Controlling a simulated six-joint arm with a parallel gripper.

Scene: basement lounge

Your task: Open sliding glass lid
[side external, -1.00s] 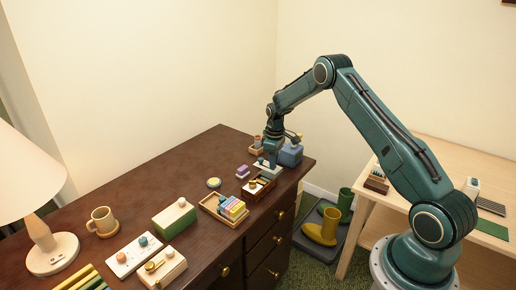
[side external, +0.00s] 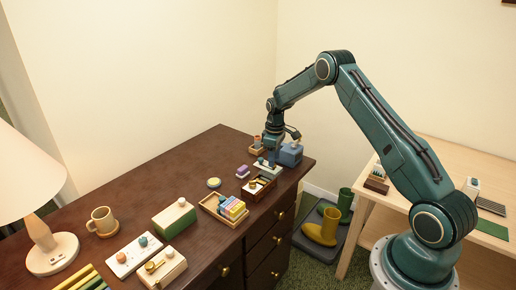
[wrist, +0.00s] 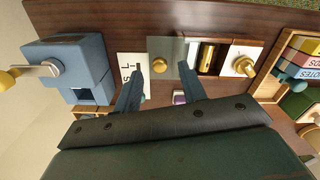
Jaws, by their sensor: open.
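In the side view the box (side external: 260,188) is near the dresser's right front edge, and my gripper partly hides the lid.
A blue box (wrist: 75,60) with a metal lever stands left of my gripper, beside a white card with figures (wrist: 130,70). A tray of coloured blocks (side external: 212,208) lies nearby. The dresser top's back middle (side external: 150,175) is clear.

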